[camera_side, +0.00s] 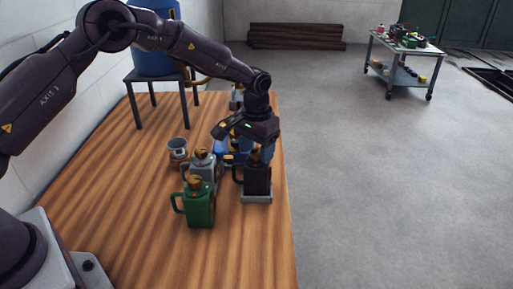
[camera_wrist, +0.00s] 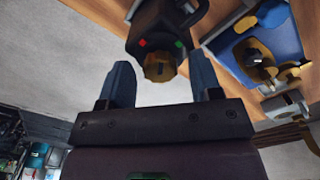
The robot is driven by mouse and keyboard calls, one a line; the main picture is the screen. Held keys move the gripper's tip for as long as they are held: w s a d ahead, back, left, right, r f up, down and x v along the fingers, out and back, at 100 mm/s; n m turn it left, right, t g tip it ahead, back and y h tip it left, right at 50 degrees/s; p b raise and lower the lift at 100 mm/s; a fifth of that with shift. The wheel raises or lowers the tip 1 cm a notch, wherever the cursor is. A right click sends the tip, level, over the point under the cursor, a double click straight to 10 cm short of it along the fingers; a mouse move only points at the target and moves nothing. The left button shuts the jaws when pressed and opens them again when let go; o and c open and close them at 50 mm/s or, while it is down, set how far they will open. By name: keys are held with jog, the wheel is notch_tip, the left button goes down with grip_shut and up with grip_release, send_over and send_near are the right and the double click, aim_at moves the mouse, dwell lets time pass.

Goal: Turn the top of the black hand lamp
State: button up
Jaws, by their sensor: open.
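The black hand lamp (camera_side: 257,182) stands upright on a small grey base (camera_side: 256,199) near the right edge of the wooden table. In the wrist view, the black lamp (camera_wrist: 156,22) shows a brass knob (camera_wrist: 159,67) on its top, with a red mark and a green mark on the body beside it. My gripper (camera_side: 257,155) is over the lamp, pointing down. In the wrist view, my gripper (camera_wrist: 163,78) is open, with one blue finger on each side of the knob and a visible gap on both sides. The side view mostly hides the knob behind the gripper.
A green lamp (camera_side: 200,208) and a grey lamp (camera_side: 209,172) stand left of the black one, with a small metal pot (camera_side: 178,147) behind them. A blue object with brass parts (camera_wrist: 256,48) lies close by. A stool (camera_side: 151,77) bears a blue barrel (camera_side: 155,62).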

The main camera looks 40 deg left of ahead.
jog(key=c, duration=0.9)
jog(key=shift+c, duration=0.2)
jog(key=shift+m, duration=0.3)
jog(key=m, duration=0.4)
jog(key=shift+m, duration=1.9)
jog(key=o, duration=0.9)
